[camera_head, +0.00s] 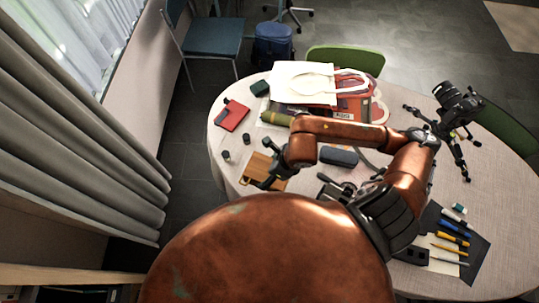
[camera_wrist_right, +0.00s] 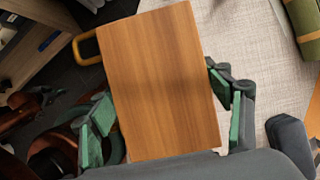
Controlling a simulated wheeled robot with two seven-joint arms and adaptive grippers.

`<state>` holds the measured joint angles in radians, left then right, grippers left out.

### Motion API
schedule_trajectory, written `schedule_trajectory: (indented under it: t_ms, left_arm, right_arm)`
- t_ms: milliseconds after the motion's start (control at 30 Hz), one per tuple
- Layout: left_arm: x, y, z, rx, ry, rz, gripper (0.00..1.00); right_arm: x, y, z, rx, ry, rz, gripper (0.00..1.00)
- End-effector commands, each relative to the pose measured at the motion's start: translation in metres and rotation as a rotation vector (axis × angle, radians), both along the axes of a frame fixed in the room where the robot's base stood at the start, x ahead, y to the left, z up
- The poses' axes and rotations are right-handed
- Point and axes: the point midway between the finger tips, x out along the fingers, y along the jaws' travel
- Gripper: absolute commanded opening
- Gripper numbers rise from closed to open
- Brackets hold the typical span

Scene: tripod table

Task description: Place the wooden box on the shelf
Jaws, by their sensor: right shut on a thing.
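The wooden box (camera_head: 264,166) is at the left edge of the round table (camera_head: 222,150) in the head view. A wooden shelf edge (camera_head: 70,274) shows at the lower left of the head view. My left gripper is not in view.
The table holds a red book (camera_head: 232,116), a white bag (camera_head: 302,82), a blue-grey case (camera_head: 339,156), a camera on a tripod (camera_head: 457,101) and several pens (camera_head: 452,238). Grey curtains (camera_head: 70,130) hang at the left.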

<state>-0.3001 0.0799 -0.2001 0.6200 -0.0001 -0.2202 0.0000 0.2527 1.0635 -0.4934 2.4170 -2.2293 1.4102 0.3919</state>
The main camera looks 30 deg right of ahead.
Motion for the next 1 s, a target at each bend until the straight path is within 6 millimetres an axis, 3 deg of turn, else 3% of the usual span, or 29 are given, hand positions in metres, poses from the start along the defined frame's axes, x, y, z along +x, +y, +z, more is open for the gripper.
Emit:
schedule_trajectory:
  t_ms: [167,533,800,1000]
  left_arm:
    - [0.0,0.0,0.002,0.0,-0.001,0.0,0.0]
    - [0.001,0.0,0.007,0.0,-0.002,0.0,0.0]
    - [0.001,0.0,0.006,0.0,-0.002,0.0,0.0]
    - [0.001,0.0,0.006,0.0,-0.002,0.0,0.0]
  right_arm:
    - [0.017,-0.01,-0.007,-0.001,-0.001,-0.02,0.16]
    - [0.083,-0.046,-0.041,0.0,-0.001,-0.02,0.16]
    - [0.111,-0.06,-0.082,0.003,-0.002,-0.016,0.16]
    - [0.119,-0.064,-0.091,0.002,-0.003,-0.014,0.16]
